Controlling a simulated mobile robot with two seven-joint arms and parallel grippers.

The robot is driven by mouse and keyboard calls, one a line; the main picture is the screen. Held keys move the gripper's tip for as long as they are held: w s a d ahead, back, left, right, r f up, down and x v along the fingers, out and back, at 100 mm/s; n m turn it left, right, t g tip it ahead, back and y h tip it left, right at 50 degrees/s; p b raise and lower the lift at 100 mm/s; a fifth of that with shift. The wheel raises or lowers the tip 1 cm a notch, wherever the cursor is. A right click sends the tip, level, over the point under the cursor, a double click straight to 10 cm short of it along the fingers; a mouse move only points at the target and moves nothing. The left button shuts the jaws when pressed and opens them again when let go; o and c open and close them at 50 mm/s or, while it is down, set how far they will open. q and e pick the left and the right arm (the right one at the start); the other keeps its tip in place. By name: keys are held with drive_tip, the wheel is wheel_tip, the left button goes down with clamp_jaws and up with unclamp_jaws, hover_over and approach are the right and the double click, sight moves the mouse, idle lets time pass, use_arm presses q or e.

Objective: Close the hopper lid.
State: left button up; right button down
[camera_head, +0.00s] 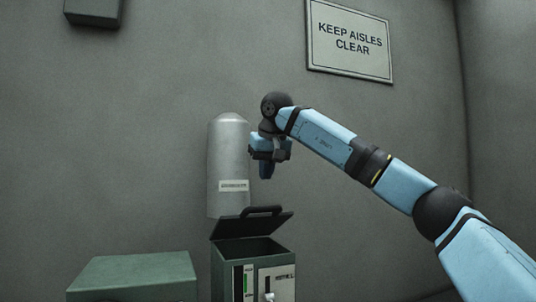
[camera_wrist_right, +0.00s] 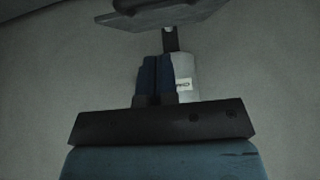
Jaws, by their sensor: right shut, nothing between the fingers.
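The hopper (camera_head: 227,277) is a green box with a lighter front panel, standing at the bottom centre of the head view. Its dark lid (camera_head: 252,224), with a bar handle (camera_head: 263,210), is tilted up and the hopper's top is open beneath it. My right gripper (camera_head: 266,172) is shut and empty, pointing down above the lid and apart from it in the head view. In the right wrist view, the closed fingers (camera_wrist_right: 158,75) show in the middle, with the lid (camera_wrist_right: 165,14) at the top edge. My left gripper is out of view.
A grey cylinder (camera_head: 228,150) with a label stands behind the hopper, close to my right gripper in the picture. A green box (camera_head: 135,275) stands to the left. A sign (camera_head: 349,42) and a dark box (camera_head: 93,10) are on the wall. The space right of the hopper looks clear.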

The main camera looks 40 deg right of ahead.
drive_tip(key=f, duration=0.5)
drive_tip(key=shift+w+f+p, duration=0.1)
drive_tip(key=shift+w+p, duration=0.1)
drive_tip(key=shift+p, duration=0.2)
drive_tip(key=shift+s+f, duration=0.25)
drive_tip(key=shift+f, duration=0.25)
drive_tip(key=shift+w+a, duration=0.1)
drive_tip(key=shift+f, duration=0.1)
drive_tip(key=s+f+t+b, duration=0.2)
drive_tip(key=f+b, duration=0.4)
drive_tip(key=s+a+f+t+h+b, duration=0.1)
drive_tip(key=s+f+t+b, duration=0.1)
drive_tip(key=f+b, duration=0.5)
drive_tip(key=shift+s+t, duration=0.3)
drive_tip(key=shift+s, duration=0.1)
drive_tip(key=shift+f, duration=0.1)
